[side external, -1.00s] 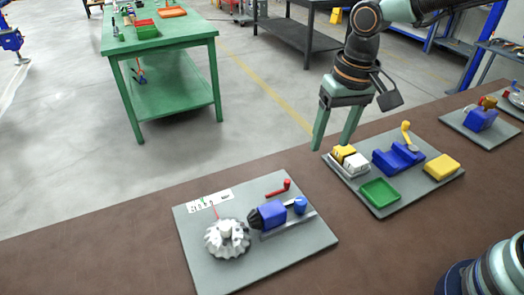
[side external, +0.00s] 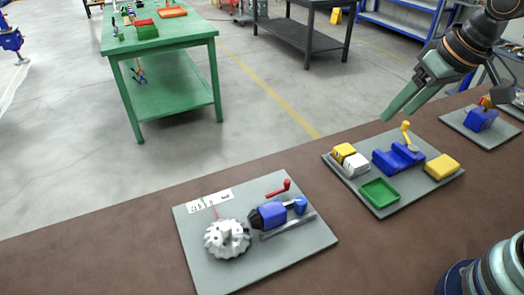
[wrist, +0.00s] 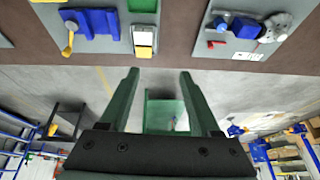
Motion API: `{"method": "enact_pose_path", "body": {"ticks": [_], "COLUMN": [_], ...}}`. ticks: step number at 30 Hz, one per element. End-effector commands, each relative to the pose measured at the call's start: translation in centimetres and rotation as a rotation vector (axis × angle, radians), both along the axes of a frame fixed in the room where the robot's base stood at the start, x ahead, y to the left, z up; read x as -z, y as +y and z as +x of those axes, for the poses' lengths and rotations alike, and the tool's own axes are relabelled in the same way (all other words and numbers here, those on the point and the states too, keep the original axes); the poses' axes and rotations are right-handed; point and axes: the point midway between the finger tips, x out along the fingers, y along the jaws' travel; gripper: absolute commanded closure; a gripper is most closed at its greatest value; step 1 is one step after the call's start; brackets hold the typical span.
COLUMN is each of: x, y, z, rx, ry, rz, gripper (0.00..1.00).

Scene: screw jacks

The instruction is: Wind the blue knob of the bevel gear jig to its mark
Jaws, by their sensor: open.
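The bevel gear jig sits on a grey plate (side external: 205,268) at the front left in the side view. It carries a pale toothed gear (side external: 227,239), a blue block (side external: 269,215), a blue knob (side external: 300,205), a red-tipped lever (side external: 286,185) and a white scale strip (side external: 209,201) with a green mark and a red pointer. The jig also shows at the upper right of the wrist view, with its blue block (wrist: 245,28). My gripper (side external: 398,114) is open and empty, raised behind the middle plate, well to the right of the jig. The scale's figures are too small to read.
A middle grey plate (side external: 392,208) holds a blue cradle with a yellow-knobbed lever (side external: 406,131), yellow and white blocks, a green tray (side external: 380,192) and a yellow block (side external: 442,167). Another plate (side external: 487,136) stands far right. Brown bench between plates is clear.

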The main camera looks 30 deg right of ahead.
Motion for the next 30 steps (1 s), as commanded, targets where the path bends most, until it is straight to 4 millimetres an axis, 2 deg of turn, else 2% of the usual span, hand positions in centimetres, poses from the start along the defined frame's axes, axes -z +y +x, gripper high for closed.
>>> {"method": "enact_pose_path", "body": {"ticks": [7,17,25,30], "x": [-0.4,-0.4,-0.4,0.1], "y": [-1.8,-2.3,-2.0,0.0], "z": [-1.2,-1.6,-1.4,0.0], "rx": [-0.011,-0.019,-0.020,-0.014], "ry": [-0.059,-0.077,-0.067,0.002], "rz": [-0.029,-0.042,-0.037,-0.006], "gripper": [0.36,0.36,0.36,0.36]}}
